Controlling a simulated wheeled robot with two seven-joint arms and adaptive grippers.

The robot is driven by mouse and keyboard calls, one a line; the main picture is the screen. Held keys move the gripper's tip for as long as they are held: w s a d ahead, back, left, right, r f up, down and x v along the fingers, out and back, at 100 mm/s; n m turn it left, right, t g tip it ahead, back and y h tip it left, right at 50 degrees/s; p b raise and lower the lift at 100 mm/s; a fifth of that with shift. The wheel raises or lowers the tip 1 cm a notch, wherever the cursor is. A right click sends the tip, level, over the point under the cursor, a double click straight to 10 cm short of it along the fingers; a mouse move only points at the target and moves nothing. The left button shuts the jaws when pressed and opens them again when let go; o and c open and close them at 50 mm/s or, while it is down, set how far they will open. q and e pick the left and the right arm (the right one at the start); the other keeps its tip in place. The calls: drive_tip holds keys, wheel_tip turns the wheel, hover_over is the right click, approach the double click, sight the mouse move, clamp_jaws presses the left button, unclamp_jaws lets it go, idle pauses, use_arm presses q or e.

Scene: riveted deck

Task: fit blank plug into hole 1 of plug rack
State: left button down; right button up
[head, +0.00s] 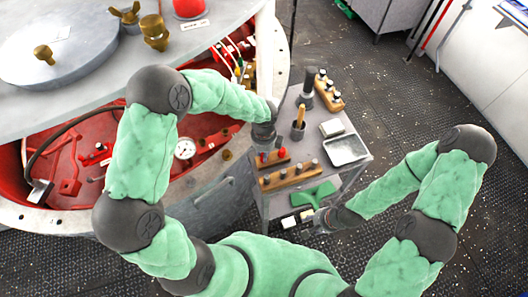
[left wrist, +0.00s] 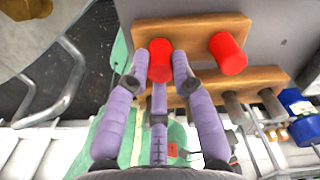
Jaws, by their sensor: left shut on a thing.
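My left gripper (head: 266,140) is over the grey trolley. In the left wrist view its purple fingers (left wrist: 160,72) are shut on a red plug (left wrist: 159,60). The held plug overlaps a short wooden rack (left wrist: 190,32); I cannot tell whether it is seated or clear. A second red plug (left wrist: 228,53) stands at the rack's other end. A longer wooden rack (left wrist: 258,80) with grey cylindrical plugs lies beside it, and shows in the head view (head: 291,178). Hole numbers are not readable. My right gripper (head: 324,220) is low by the trolley's front; its fingers are unclear.
The trolley also holds a metal tray (head: 346,150), a white box (head: 331,128), another wooden rack (head: 328,92) and a green piece (head: 312,194). A large round vessel with a red interior (head: 85,165) stands left. Dark floor (head: 420,95) is open to the right.

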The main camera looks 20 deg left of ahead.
use_arm(q)
drive_tip(key=shift+f, duration=0.25)
idle(0.4)
drive_tip(key=c, duration=1)
unclamp_jaws()
wheel_tip(320, 180, up, 12)
drive_tip(key=shift+r, duration=0.1)
